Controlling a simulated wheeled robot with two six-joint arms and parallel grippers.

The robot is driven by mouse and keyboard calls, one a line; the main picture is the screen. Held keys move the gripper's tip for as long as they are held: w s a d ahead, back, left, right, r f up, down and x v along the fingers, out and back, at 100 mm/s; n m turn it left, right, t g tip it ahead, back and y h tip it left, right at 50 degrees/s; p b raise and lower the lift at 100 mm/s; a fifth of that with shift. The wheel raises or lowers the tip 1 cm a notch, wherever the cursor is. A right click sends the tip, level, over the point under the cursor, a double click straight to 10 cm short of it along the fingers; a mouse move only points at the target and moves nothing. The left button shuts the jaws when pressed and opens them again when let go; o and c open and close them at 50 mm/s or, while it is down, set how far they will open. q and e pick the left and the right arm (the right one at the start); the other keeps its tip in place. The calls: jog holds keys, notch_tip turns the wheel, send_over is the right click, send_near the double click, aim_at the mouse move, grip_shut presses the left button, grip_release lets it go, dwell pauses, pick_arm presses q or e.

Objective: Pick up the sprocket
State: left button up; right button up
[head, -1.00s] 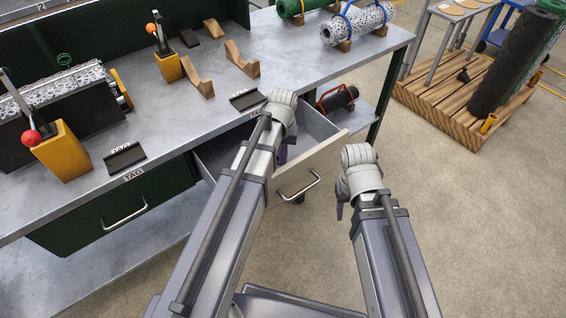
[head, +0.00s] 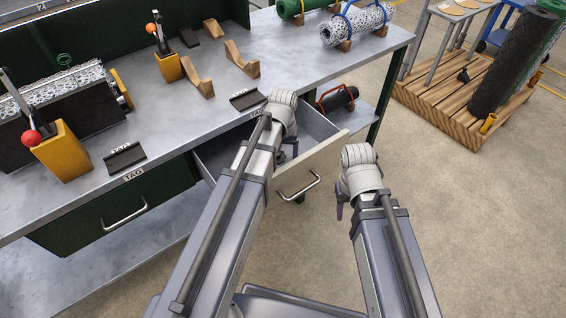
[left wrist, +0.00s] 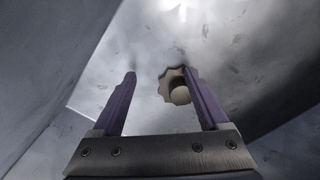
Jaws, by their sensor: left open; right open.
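The sprocket (left wrist: 167,88) is a small tan toothed wheel with a round hub, lying on the grey metal floor of the open drawer (head: 213,160). In the left wrist view it sits between the fingers of my left gripper (left wrist: 159,75), close against the right finger, which overlaps its edge. I cannot tell whether they touch. The left gripper is open and reaches down into the drawer; in the head view my arm hides most of it and the sprocket. My right gripper (head: 340,208) is open and empty, in front of the drawer to the right, and only partly visible.
The drawer's walls enclose my left gripper closely. Above it, the workbench (head: 205,110) holds a black tag holder (head: 247,98), wooden cradles (head: 242,60) and yellow lever blocks (head: 62,152). Open floor lies to the right, before a wooden pallet (head: 440,105).

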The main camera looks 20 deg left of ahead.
pick_arm(q)
jog(key=shift+r, duration=0.2)
notch_tip(320, 180, up, 8)
jog(key=p, duration=0.7)
jog(key=shift+w+d+f+p, duration=0.15)
jog(key=shift+w+f+p, duration=0.1)
jog(key=shift+w+p, duration=0.15)
